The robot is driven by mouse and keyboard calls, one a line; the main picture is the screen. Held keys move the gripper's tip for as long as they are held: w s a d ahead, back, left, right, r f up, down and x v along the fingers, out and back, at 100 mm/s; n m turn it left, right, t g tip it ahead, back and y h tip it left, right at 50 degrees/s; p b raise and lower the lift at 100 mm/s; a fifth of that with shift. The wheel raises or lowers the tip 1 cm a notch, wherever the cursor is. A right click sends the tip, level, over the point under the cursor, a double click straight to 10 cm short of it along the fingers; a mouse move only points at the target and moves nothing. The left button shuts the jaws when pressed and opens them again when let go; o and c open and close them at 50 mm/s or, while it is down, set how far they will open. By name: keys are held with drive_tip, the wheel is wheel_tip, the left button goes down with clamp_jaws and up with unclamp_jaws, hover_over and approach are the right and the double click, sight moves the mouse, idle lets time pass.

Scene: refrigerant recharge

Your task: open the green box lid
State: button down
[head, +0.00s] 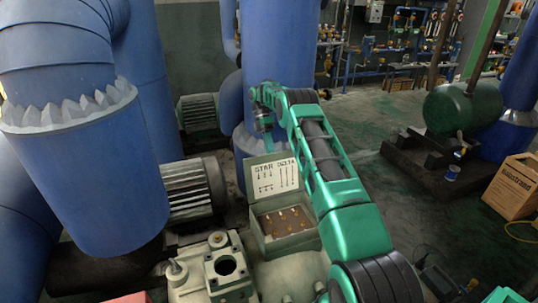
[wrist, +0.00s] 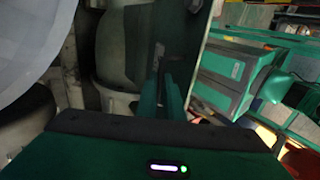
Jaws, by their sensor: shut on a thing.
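The green box (head: 288,241) sits on the machinery in the lower middle of the head view, with several brass terminals inside. Its lid (head: 273,176) stands raised, roughly upright at the back of the box, and its inner face with the words STAR DELTA shows. My gripper (head: 268,148) is at the lid's top edge and is shut on it. In the wrist view my gripper's fingers (wrist: 162,97) meet a dark panel edge that looks like the lid (wrist: 185,45). The exact contact is dark and hard to see.
A large blue pipe (head: 90,170) stands at the left, and another blue pipe (head: 278,50) rises behind my gripper. A grey motor (head: 188,190) is left of the box.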

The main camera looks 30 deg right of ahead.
drive_tip(key=shift+a+f, duration=0.1)
drive_tip(key=shift+a, duration=0.1)
drive_tip(key=c, duration=1.9)
unclamp_jaws()
drive_tip(key=shift+w, duration=0.1)
drive_tip(key=shift+d, duration=0.15)
drive_tip(key=shift+r, duration=0.2)
drive_tip(key=s+a+r, duration=0.3)
drive_tip(key=a+r, duration=0.7)
drive_tip(key=a, duration=0.1)
drive_tip(key=shift+a+r, duration=0.2)
drive_tip(key=shift+r, duration=0.15)
